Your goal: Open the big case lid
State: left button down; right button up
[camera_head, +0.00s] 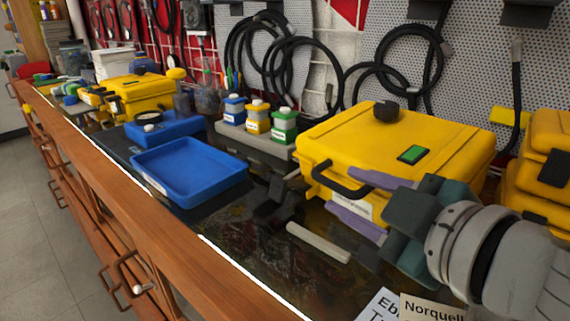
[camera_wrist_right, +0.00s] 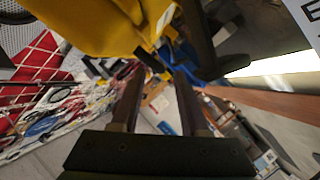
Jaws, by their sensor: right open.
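The big yellow case (camera_head: 430,135) stands on the bench right of centre with its lid closed. A black knob-like part (camera_head: 386,111) and a green label (camera_head: 412,154) are on top. Its black handle (camera_head: 338,183) sticks out at the front. My right gripper (camera_head: 341,190) is open and empty at the front of the case, its fingers on either side of the handle's right end in the picture; I cannot tell whether they touch it. In the right wrist view the open gripper (camera_wrist_right: 158,70) shows below the yellow case (camera_wrist_right: 90,25). My left gripper is not in view.
A blue tray (camera_head: 188,172) and a grey bar (camera_head: 318,243) lie left of the gripper. Small bottles (camera_head: 257,117) stand behind. Another yellow case (camera_head: 540,175) is close on the right. Papers (camera_head: 430,308) lie at the front edge. Black cables (camera_head: 400,60) hang on the back wall.

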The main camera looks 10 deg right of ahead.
aim_at(340, 189)
jog(key=x, duration=0.4)
jog(key=shift+w+f, duration=0.15)
jog(key=shift+w, duration=0.25)
grip_shut()
dwell(1.1)
